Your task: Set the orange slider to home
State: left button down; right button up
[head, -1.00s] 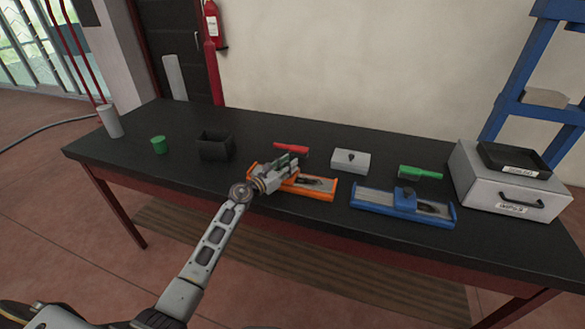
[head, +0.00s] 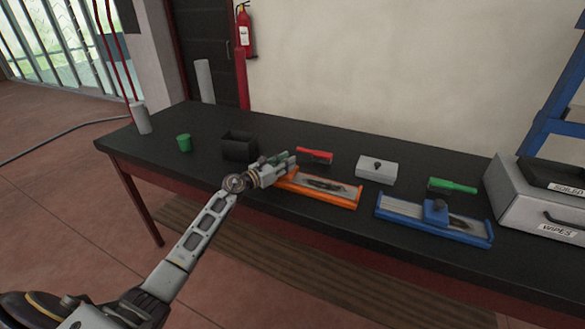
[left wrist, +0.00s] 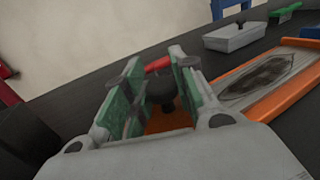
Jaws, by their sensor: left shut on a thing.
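The orange slider's track (head: 332,199) lies on the black table, a long orange frame with a pale bed and a dark smear on it. It also shows in the left wrist view (left wrist: 262,97). My left gripper (head: 284,162) is at the track's left end. In the left wrist view my left gripper (left wrist: 158,92) has its green-padded fingers around the slider's dark round knob (left wrist: 161,86), shut on it. Orange shows just below the knob. In the head view the fingers hide the knob and the left end. No home mark can be read. My right gripper is not in view.
A blue slider track (head: 434,220) lies to the right. Behind are a red-handled tool (head: 315,155), a grey block with a knob (head: 377,169) and a green-handled tool (head: 453,186). A black open box (head: 239,148) and a green cup (head: 184,143) stand left.

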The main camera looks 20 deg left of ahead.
pick_arm(q)
jog(key=shift+a+f+b, duration=0.2)
jog(key=shift+a+b, duration=0.1)
jog(key=shift+a, duration=0.35)
jog(key=shift+r, duration=0.1)
jog(key=shift+a, duration=0.1)
jog(key=c, duration=1.6)
grip_release()
jog(key=o, duration=0.4)
jog(key=shift+a, duration=0.15)
jog(key=shift+r, duration=0.1)
jog(key=shift+s+a, duration=0.2)
jog(key=shift+s, duration=0.35)
jog(key=shift+v, duration=5.4)
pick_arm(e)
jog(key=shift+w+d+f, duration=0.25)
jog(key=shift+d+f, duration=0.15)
pick_arm(q)
jog(key=shift+a, duration=0.1)
